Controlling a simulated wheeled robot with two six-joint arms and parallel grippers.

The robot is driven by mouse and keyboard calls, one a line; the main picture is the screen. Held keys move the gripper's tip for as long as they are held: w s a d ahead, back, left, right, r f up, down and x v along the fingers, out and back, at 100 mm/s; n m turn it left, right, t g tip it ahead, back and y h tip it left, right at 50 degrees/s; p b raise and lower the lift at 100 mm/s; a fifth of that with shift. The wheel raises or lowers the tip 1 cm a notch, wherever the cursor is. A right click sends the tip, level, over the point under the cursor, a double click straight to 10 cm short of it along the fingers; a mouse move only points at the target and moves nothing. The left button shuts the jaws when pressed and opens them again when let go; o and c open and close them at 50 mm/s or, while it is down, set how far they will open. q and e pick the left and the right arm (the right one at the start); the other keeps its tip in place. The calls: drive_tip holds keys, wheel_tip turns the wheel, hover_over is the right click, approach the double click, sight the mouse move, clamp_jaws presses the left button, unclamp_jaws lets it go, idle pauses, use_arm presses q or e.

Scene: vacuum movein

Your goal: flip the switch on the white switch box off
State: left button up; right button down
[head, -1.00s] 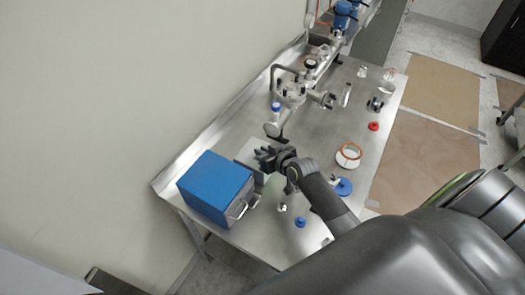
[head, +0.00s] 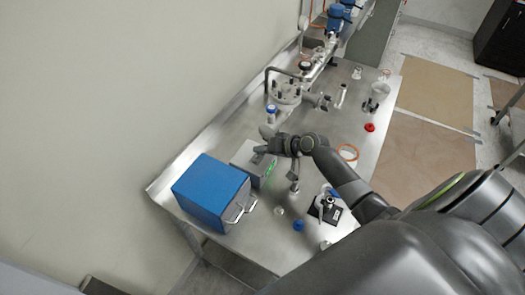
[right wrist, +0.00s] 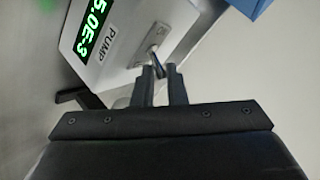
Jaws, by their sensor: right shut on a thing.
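The white switch box (head: 244,157) stands on the steel bench beside a blue box. In the right wrist view the switch box (right wrist: 135,22) shows a "PUMP" label, a lit green display (right wrist: 95,28) and a metal switch lever (right wrist: 154,55) on a small plate. My right gripper (head: 264,149) is over the box in the head view. In the right wrist view the gripper (right wrist: 160,74) has its two fingertips close together around the lever, shut on it. The fingers hide part of the lever. My left gripper is not in view.
The blue box (head: 211,188) with a metal handle stands left of the switch box. A steel vacuum chamber (head: 288,92) with pipes is behind. Small parts, a blue cap (head: 298,225) and a red cap (head: 369,127), lie on the bench (head: 262,245).

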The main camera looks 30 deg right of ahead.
idle(0.4)
drive_tip(key=c, duration=1.7)
unclamp_jaws()
drive_tip(key=shift+o, duration=1)
drive_tip(key=shift+s+a, duration=0.1)
drive_tip(key=shift+a, duration=0.05)
drive_tip(key=shift+f, duration=0.1)
